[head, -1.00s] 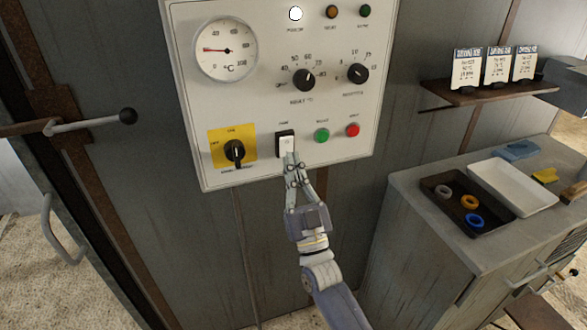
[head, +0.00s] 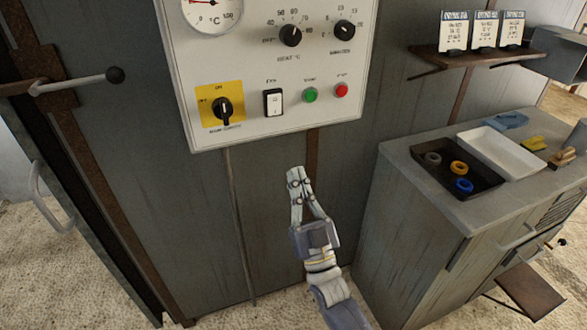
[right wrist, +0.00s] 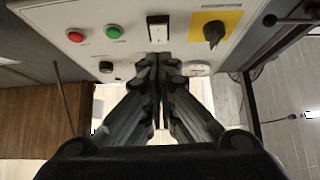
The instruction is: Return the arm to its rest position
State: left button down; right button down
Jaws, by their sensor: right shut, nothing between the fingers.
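My right gripper (head: 296,177) is shut and empty. It hangs in front of the grey wall, below the white control panel (head: 262,140) and apart from it. In the right wrist view the shut fingers (right wrist: 160,62) point toward the panel, with the black-framed white rocker switch (right wrist: 158,28) beyond their tips. In the head view the rocker switch (head: 273,102) sits between the yellow-backed rotary switch (head: 222,108) and the green button (head: 310,94). My left gripper is not in view.
A grey cabinet (head: 400,210) stands at the right, with a dark tray (head: 430,178) of rings and a white tray (head: 520,172) on top. A shelf (head: 465,60) with cards is above it. A door lever (head: 80,82) juts out at the left. The space around the gripper is free.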

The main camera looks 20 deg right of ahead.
notch_tip(320, 180, down, 24)
jog(key=w+a+n+g+y, duration=0.1)
jog(key=w+a+n+g, duration=0.1)
jog(key=g, duration=0.5)
jog(key=s+f+g, duration=0.3)
jog(key=s+f, duration=0.1)
jog(key=f, duration=0.5)
jog(key=s+f+g, duration=0.3)
jog(key=f, duration=0.6)
jog(key=s+d+f+g, duration=0.3)
jog(key=s+f+g, duration=0.3)
jog(key=s+f, duration=1.2)
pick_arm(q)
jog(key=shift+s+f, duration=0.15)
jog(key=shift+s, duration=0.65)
pick_arm(e)
jog(key=s+d+f+g, duration=0.1)
jog(key=s+f+g, duration=0.1)
jog(key=s, duration=0.5)
jog(key=s+d+f+g+h, duration=0.1)
jog(key=s+d+f+g, duration=0.1)
jog(key=s, duration=0.5)
jog(key=s+d+f+g+h, duration=0.1)
jog(key=s+f, duration=0.3)
jog(key=s, duration=0.4)
jog(key=shift+d+f+g, duration=0.15)
jog(key=shift+d+g, duration=0.2)
jog(key=shift+g, duration=0.45)
